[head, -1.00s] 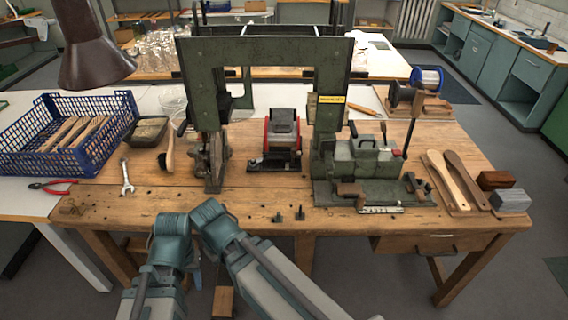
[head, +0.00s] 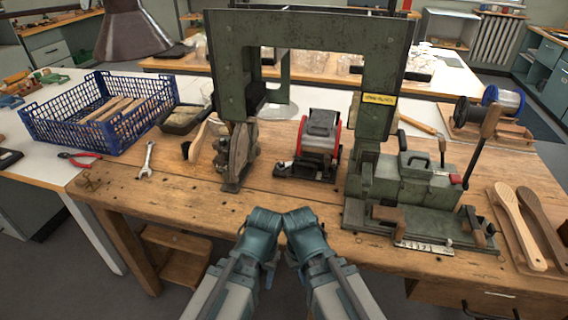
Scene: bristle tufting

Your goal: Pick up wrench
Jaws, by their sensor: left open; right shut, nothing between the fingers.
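The wrench (head: 147,160) is a small silver-grey spanner. The fingers of both grippers are hidden below or behind these joints. Both visible arm parts are to the right of the wrench and nearer to me, well apart from it.
Red-handled pliers (head: 79,159) and a blue crate (head: 59,129) are left of the wrench. A dark tray (head: 183,118) and a brush (head: 197,142) lie behind and right of it. A tall green press frame (head: 231,66) stands on the bench. The bench around the wrench is clear.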

